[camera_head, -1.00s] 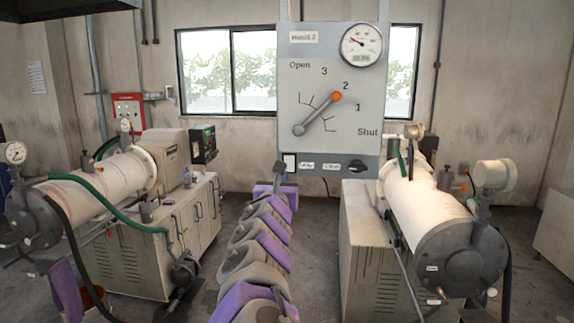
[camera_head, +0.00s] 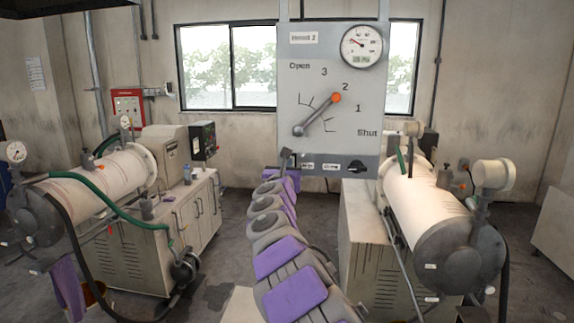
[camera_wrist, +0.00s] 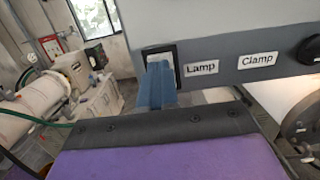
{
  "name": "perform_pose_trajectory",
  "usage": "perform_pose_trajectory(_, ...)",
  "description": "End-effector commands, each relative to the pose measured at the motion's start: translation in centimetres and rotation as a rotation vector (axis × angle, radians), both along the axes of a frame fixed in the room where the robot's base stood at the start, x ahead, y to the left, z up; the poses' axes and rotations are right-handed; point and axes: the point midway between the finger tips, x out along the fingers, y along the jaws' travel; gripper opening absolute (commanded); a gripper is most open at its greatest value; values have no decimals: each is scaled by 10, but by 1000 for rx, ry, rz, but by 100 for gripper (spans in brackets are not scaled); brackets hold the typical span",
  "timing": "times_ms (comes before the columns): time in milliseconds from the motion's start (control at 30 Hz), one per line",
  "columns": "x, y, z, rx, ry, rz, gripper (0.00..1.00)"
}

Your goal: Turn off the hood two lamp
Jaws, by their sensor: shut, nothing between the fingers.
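The Hood 2 panel (camera_head: 312,65) hangs in front of the window. In the wrist view, the lamp switch (camera_wrist: 175,56) is a pale rocker in a black frame at the panel's lower left, beside the "Lamp" label (camera_wrist: 201,68). My gripper (camera_wrist: 159,68) is shut and empty, its blue-grey fingertips right at the switch and covering much of it. I cannot tell whether they touch it or which way the rocker is tipped. In the head view my gripper (camera_head: 286,153) is at the panel's lower left corner, where the switch is hidden.
The panel also has a lever with an orange knob (camera_head: 336,97) near the 2, a round gauge (camera_head: 362,46) and a dark clamp knob (camera_head: 356,166).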

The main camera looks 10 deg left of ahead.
Motion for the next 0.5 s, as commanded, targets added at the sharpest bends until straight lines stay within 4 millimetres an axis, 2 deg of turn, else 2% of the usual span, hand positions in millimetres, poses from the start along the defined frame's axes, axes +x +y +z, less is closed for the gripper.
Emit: perform_pose_trajectory(500,6,-1,-1,0,2,-2,0)
